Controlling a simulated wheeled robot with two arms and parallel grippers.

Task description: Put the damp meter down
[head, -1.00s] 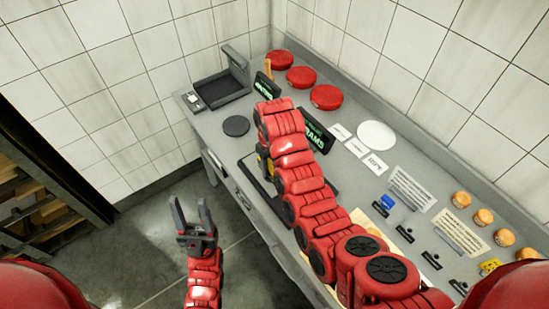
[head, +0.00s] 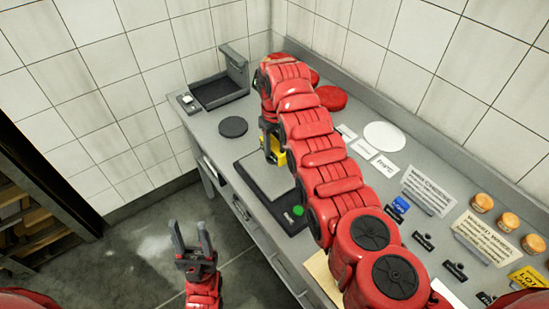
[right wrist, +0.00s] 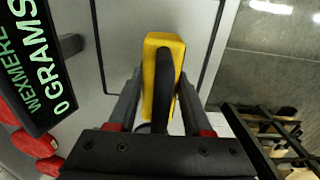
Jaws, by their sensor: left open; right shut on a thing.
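The damp meter is a yellow and black handheld block (right wrist: 163,85), upright between the fingers of my right gripper (right wrist: 158,105) in the right wrist view. In the head view a yellow piece of it (head: 279,158) shows below my right gripper (head: 270,142). That gripper is shut on the meter, over or beside the far end of the scale's grey plate (head: 263,178). I cannot tell whether the meter touches anything. My left gripper (head: 193,245) is open and empty, in front of the counter above the floor.
The scale display (right wrist: 35,65) reads 0 grams. Red cheese wheels (head: 331,97) stand at the back, partly behind my arm. A black tray device (head: 220,90), dark disc (head: 233,127), white disc (head: 384,136), cards, and small orange-topped jars (head: 482,202) occupy the grey counter (head: 205,125).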

